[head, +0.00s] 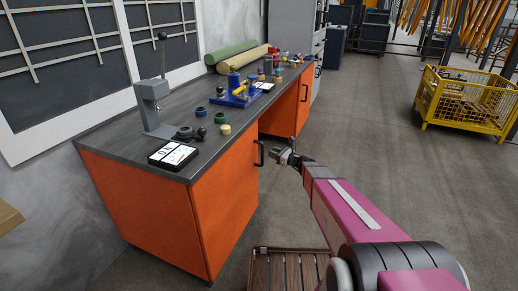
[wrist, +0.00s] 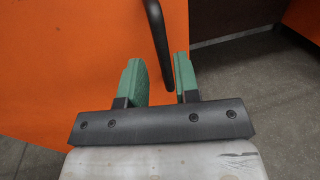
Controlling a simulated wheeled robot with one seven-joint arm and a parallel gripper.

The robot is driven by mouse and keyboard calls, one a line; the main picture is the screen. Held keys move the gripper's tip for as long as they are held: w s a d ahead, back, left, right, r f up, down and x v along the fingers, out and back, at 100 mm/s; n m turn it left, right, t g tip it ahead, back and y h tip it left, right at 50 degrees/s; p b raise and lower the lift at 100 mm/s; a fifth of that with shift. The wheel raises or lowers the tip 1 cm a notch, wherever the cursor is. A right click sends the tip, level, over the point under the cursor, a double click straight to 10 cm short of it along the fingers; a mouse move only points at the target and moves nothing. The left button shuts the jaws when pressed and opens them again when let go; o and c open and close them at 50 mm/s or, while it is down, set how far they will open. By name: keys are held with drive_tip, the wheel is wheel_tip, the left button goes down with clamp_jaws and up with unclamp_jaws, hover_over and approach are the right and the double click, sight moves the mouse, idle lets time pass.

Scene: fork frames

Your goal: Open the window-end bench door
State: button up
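The near bench door (head: 228,195) is a flat orange panel at the end of the bench by the wall windows; it looks shut. Its black bar handle (head: 259,153) stands upright near the door's right edge. My gripper (head: 278,155) is just right of the handle in the head view, with a small gap showing. In the wrist view, my gripper (wrist: 161,78) has its two green fingers apart. The handle (wrist: 158,40) runs down between the fingertips there, with the orange door (wrist: 75,50) behind. I cannot tell whether either finger touches the handle.
The dark bench top (head: 205,140) carries a lever press (head: 153,105), a display box (head: 173,154) and small parts. A second orange door (head: 304,98) is farther along. A slatted wooden platform (head: 285,270) lies on the floor. A yellow cage (head: 465,100) stands right; floor between is clear.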

drive_tip(key=x, duration=0.9)
clamp_jaws()
